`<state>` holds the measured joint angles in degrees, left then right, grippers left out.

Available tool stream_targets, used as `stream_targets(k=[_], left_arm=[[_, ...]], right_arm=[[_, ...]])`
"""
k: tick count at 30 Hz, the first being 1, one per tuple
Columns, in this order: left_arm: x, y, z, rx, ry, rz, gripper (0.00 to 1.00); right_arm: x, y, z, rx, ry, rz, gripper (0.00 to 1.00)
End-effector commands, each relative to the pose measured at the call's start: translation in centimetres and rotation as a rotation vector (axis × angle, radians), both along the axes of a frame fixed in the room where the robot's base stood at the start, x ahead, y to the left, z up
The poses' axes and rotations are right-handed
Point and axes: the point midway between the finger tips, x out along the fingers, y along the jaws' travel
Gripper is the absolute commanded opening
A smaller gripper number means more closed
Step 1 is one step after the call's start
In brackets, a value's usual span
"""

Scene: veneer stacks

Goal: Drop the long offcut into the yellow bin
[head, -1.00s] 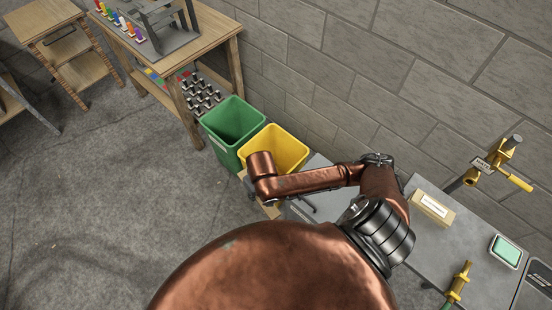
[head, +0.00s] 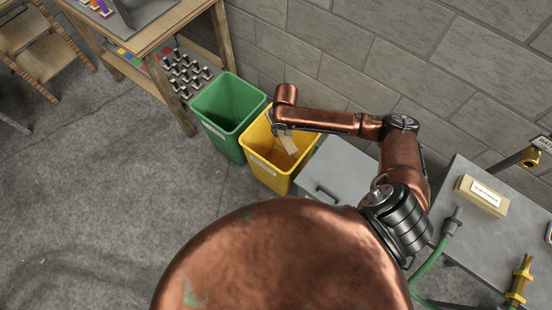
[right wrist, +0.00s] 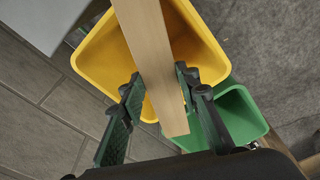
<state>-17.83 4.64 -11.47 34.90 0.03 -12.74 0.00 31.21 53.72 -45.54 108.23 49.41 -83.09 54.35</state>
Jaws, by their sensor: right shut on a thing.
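My right gripper (head: 281,131) is over the mouth of the yellow bin (head: 262,170) in the head view. It is shut on the long offcut (head: 289,143), a pale flat wooden strip. In the right wrist view the strip (right wrist: 154,65) runs between the two dark fingers (right wrist: 163,103), with the yellow bin (right wrist: 92,65) open beneath it. The strip's near end points towards the green bin's side there. How far the strip is above the rim is hard to tell. My left gripper is not in view.
A green bin (head: 222,143) stands left of the yellow one, close beside it. A grey cabinet (head: 345,172) is on the right, and a brick wall (head: 330,50) is behind. A wooden bench (head: 172,35) stands at the back left. The floor (head: 100,200) in front is clear.

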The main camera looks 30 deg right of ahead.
Motion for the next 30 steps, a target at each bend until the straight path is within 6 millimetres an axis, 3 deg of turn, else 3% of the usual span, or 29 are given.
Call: stream_targets(k=[1,3,9,14,22,25,30], left_arm=[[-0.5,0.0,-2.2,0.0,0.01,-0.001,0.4],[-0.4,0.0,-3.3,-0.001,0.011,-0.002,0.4],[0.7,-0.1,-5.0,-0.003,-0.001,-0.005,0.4],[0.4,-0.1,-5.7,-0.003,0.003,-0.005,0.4],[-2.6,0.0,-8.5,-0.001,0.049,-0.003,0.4],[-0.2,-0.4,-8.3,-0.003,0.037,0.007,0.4],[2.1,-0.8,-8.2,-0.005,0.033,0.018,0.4]], right_arm=[[1.6,-1.5,-2.7,-0.001,0.001,-0.016,0.04],[3.3,-2.9,-4.1,0.004,-0.006,-0.031,0.04],[6.1,-5.5,-5.9,0.013,-0.023,-0.055,0.04],[6.6,-5.9,-6.6,0.015,-0.027,-0.057,0.04],[6.5,-5.8,-9.9,0.016,-0.023,-0.056,0.04],[6.6,-5.8,-10.2,0.015,-0.026,-0.056,0.04],[6.6,-5.9,-11.2,0.015,-0.026,-0.056,0.04]])
